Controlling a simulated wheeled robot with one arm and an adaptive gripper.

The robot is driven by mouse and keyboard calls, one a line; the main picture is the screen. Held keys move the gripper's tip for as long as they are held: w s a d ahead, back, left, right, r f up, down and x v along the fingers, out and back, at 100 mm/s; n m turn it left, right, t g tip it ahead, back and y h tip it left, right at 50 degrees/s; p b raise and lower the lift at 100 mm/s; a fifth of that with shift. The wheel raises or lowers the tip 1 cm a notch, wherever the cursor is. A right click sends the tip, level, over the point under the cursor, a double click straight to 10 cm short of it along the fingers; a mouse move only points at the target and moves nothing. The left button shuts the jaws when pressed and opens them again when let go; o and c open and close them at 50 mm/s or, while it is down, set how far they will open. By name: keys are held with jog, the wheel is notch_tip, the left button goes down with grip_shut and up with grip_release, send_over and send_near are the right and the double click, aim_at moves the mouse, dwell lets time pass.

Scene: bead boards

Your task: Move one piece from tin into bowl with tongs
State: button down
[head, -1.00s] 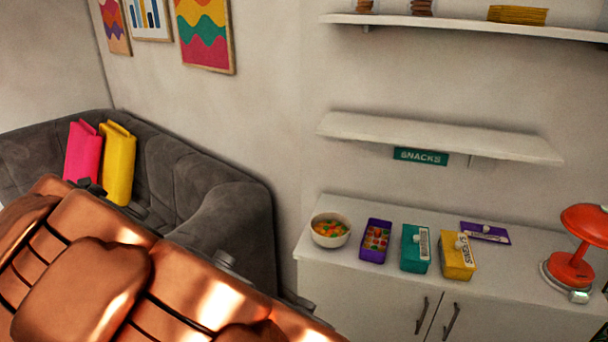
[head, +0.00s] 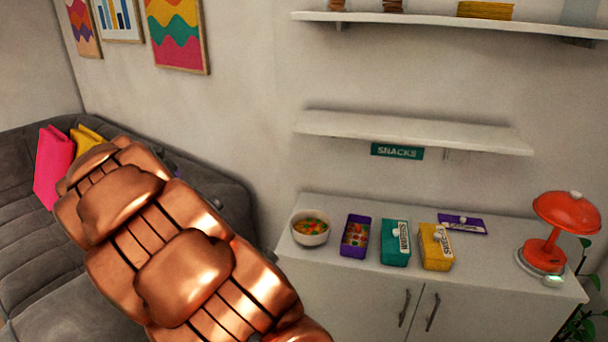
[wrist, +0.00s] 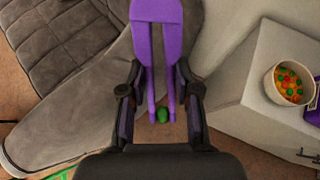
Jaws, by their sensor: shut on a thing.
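My gripper (wrist: 159,72) is shut on purple tongs (wrist: 156,12) in the wrist view. A green piece (wrist: 162,115) shows between the tips of the tongs, apparently pinched there. The white bowl (head: 310,240), with orange and green pieces inside, stands at the left end of the white cabinet top; it also shows at the right of the wrist view (wrist: 270,84). The open purple tin (head: 354,252) with colourful pieces stands just right of the bowl. The gripper is left of the bowl in the wrist view, apart from it. The head view does not show the gripper clearly.
Closed teal (head: 395,254) and yellow (head: 436,262) tins stand right of the open tin. A purple lid (head: 455,222) lies behind them. A red lamp (head: 545,245) stands at the right end. A shelf (head: 415,133) hangs above. A grey sofa (head: 40,250) is at left.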

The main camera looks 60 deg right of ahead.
jog(key=s+d+f+m+g+h, duration=0.1)
jog(key=s+d+m+g, duration=0.1)
jog(key=s+d, duration=0.4)
jog(key=s+d+f+m+g+h, duration=0.1)
jog(key=s+d, duration=0.6)
jog(key=d, duration=1)
jog(key=s+d+f+m+g+h, duration=0.1)
jog(key=s+d+f+m+g, duration=0.1)
jog(key=s+d+m+g, duration=0.2)
jog(key=s+d+m, duration=0.1)
jog(key=s+d, duration=0.2)
jog(key=d, duration=0.5)
jog(key=shift+f+m+g+b, duration=0.2)
jog(key=shift+m+g+b, duration=0.1)
jog(key=shift+g, duration=0.1)
notch_tip(320, 180, down, 9)
jog(key=b, duration=0.9)
jog(key=c, duration=1.2)
grip_release()
jog(key=shift+r, duration=0.1)
